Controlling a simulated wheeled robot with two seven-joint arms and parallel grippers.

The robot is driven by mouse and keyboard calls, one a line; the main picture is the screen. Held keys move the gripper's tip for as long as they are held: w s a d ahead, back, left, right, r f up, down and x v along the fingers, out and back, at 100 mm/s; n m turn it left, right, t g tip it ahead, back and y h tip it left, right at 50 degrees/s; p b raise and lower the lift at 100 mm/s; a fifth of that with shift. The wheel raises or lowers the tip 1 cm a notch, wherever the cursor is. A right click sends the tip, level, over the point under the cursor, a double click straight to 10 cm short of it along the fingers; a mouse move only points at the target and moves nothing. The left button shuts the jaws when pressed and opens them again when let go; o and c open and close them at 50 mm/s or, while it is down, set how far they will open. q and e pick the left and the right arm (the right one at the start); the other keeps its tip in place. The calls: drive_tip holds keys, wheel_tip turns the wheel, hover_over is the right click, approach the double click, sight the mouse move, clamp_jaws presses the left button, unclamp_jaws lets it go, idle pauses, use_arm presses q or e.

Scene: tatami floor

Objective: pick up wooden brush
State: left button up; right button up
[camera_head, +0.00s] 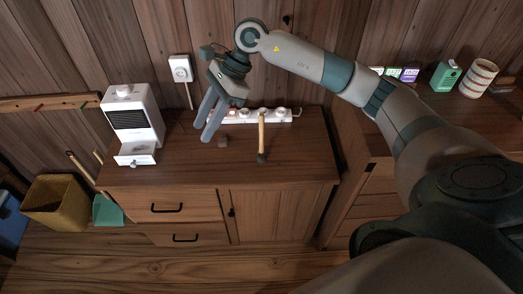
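What looks like the wooden brush (262,135) is on top of the brown wooden cabinet (200,170). It has a light tan handle pointing to the back and a dark head at its front end. My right gripper (203,132) hangs over the cabinet top, to the left of the brush and apart from it. Its two grey fingers point down with a gap between them, and nothing shows in the gap. My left gripper is not in view.
A white power strip (284,114) lies behind the brush. A white machine with an open drawer (130,118) stands at the cabinet's left. A second cabinet (375,185) stands at right. The cabinet's front right top is clear.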

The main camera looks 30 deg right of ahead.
drive_tip(key=w+d+r+h, duration=0.1)
drive_tip(key=d+h, duration=0.2)
drive_tip(key=d, duration=0.6)
drive_tip(key=d+r+h, duration=0.2)
drive_tip(key=d+h, duration=0.2)
drive_tip(key=d, duration=0.6)
drive_tip(key=shift+w+r, duration=0.3)
drive_tip(key=shift+w, duration=0.05)
